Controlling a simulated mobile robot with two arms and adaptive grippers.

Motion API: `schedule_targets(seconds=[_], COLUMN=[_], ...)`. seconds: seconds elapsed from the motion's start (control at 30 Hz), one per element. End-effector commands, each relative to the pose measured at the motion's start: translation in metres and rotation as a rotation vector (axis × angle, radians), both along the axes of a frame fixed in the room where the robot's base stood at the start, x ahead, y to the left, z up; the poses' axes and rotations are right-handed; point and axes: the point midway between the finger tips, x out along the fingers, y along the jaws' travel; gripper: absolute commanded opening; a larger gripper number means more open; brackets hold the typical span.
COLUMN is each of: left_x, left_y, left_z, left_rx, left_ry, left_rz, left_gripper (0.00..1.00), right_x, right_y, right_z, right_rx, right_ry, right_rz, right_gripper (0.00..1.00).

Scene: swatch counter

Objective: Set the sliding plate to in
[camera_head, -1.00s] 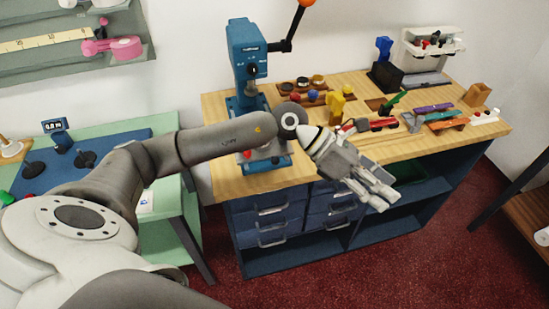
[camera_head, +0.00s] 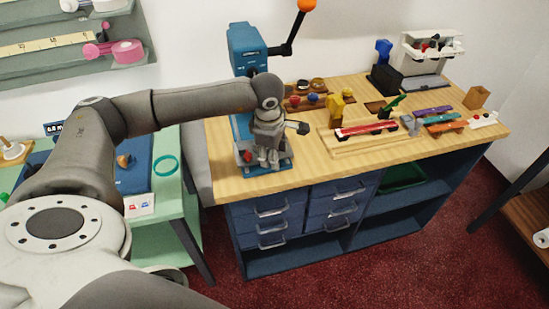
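The blue press (camera_head: 246,48) stands at the left end of the wooden counter, with an orange-knobbed lever at its upper right. Its blue base (camera_head: 270,170) carries a red part (camera_head: 247,156) low at the front left. My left gripper (camera_head: 268,157) points down over this base, in front of the press column. The gripper covers the middle of the base, so the sliding plate cannot be made out clearly. I cannot tell whether the fingers touch anything or how far apart they are. My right gripper is not in view.
A wooden board with a red-and-white strip (camera_head: 366,129) lies right of the press. Small dark trays (camera_head: 305,101) with knobs, a yellow item (camera_head: 336,106) and several coloured swatches are on the counter (camera_head: 310,168). A green table (camera_head: 170,204) stands at the left.

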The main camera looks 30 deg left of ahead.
Motion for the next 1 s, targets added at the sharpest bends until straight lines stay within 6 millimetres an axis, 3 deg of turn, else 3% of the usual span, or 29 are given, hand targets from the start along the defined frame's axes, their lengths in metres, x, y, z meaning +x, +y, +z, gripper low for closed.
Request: schedule_targets(seconds=[0.1,0.3,0.63,1.0], left_x=[0.003,0.007,0.008,0.007], left_y=[0.001,0.002,0.002,0.001], left_z=[-0.019,-0.038,-0.042,-0.042], left_rx=[0.0,-0.001,-0.002,-0.002], left_ry=[0.003,0.001,-0.001,0.003], left_rz=[0.0,0.001,0.0,0.0], left_gripper=[0.44,0.44,0.44,0.0], right_x=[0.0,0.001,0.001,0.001], right_y=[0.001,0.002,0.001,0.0], right_z=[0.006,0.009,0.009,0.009], right_rx=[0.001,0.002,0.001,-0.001], right_ry=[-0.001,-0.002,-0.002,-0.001], right_rz=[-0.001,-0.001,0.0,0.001], right_gripper=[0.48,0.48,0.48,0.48])
